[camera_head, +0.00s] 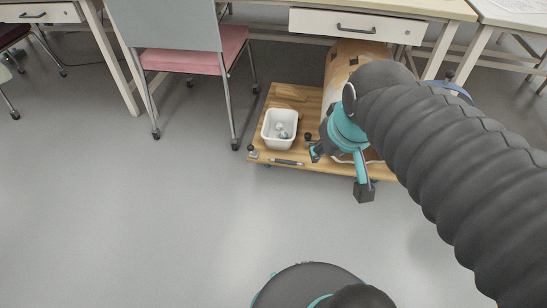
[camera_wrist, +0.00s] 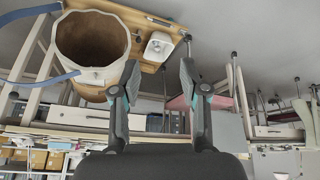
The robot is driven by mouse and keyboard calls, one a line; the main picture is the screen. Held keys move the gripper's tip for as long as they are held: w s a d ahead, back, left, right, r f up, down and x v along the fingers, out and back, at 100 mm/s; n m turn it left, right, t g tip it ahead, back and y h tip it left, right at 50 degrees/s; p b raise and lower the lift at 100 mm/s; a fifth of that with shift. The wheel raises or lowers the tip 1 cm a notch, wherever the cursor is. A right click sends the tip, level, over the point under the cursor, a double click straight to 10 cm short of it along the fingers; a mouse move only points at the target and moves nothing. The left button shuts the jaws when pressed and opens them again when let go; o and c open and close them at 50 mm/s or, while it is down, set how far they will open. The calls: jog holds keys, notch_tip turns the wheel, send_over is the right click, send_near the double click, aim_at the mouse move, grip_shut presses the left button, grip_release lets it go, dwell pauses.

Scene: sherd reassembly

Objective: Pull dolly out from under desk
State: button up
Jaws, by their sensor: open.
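The dolly is a low wooden board (camera_head: 290,92) on the floor in front of the desk (camera_head: 432,9). Its back end reaches toward the desk's underside. A dark bar handle (camera_head: 286,162) lies along its front edge. My gripper (camera_head: 338,170) is open and empty over the dolly's front edge, right of the handle. The wrist view shows the spread fingers (camera_wrist: 160,78), the vessel's rim (camera_wrist: 92,75) and the board (camera_wrist: 140,36).
A chair with a pink seat (camera_head: 190,60) stands close left of the dolly. Desk legs (camera_head: 440,50) stand behind at the right. The grey floor (camera_head: 150,210) in front and to the left is clear. A blue strap (camera_wrist: 30,14) shows beside the vessel.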

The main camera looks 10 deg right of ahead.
jog(key=w+f+n+g, duration=0.1)
jog(key=w+f+n, duration=0.25)
jog(key=w, duration=0.75)
jog(key=n+g+b, duration=0.2)
jog(key=n, duration=0.8)
send_over(285, 161)
jog(key=s, duration=0.3)
jog(key=s+f+x, duration=0.1)
jog(key=s+x, duration=0.2)
jog(key=x, duration=1.1)
jog(key=s+x, duration=0.3)
jog(key=x, duration=1.1)
jog(key=shift+h, duration=0.3)
jog(key=x, duration=1.3)
jog(key=shift+w+a+f+b, duration=0.2)
jog(key=shift+a+b, duration=0.1)
jog(key=shift+a, duration=0.1)
grip_shut()
jog(key=shift+d, duration=0.1)
